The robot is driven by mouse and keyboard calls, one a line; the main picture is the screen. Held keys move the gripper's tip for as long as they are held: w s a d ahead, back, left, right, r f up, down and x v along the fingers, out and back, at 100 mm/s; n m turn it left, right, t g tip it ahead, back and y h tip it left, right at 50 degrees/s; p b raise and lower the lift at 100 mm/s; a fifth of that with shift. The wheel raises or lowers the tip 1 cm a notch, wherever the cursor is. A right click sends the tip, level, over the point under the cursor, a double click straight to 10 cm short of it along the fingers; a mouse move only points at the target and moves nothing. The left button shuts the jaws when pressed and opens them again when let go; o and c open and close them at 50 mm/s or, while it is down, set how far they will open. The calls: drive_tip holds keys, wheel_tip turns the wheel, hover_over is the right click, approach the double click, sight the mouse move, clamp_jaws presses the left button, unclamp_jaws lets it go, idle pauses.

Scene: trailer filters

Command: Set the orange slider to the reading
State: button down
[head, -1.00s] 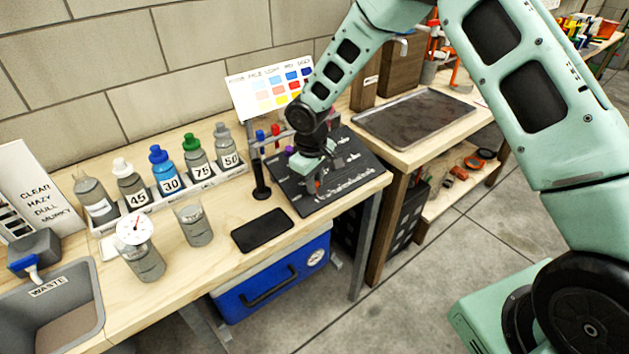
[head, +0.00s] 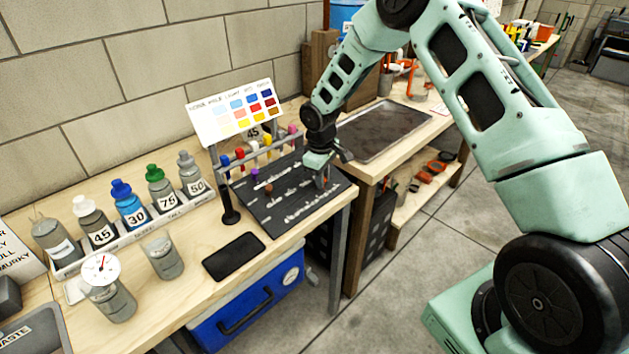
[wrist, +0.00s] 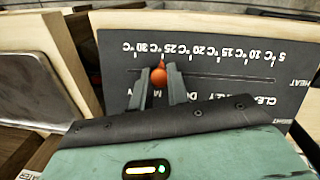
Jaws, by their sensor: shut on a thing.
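In the wrist view the orange slider (wrist: 160,76) is a round orange knob on the top slot of the dark panel (wrist: 215,100). The scale is seen upside down, running from 30 °C at left to 5 °C at right. The knob is close to the 25 °C mark. My gripper (wrist: 159,70) is shut on the knob, one finger on each side.
Labelled bottles (head: 129,205) stand in a white rack (head: 140,238). A colour chart (head: 235,110) and a rail of tubes (head: 262,150) are behind the panel. A black slab (head: 233,257) lies in front. A metal tray (head: 385,130) lies on the bench to the right.

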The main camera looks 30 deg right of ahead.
sight(319, 191)
drive_tip(key=c, duration=1.3)
unclamp_jaws()
drive_tip(key=shift+c, duration=0.2)
drive_tip(key=shift+r, duration=0.1)
wheel_tip(319, 191, up, 17)
drive_tip(key=a+b, duration=0.1)
drive_tip(key=b, duration=0.1)
drive_tip(key=shift+s+a, duration=0.2)
drive_tip(key=shift+s, duration=0.15)
drive_tip(key=shift+r, duration=0.1)
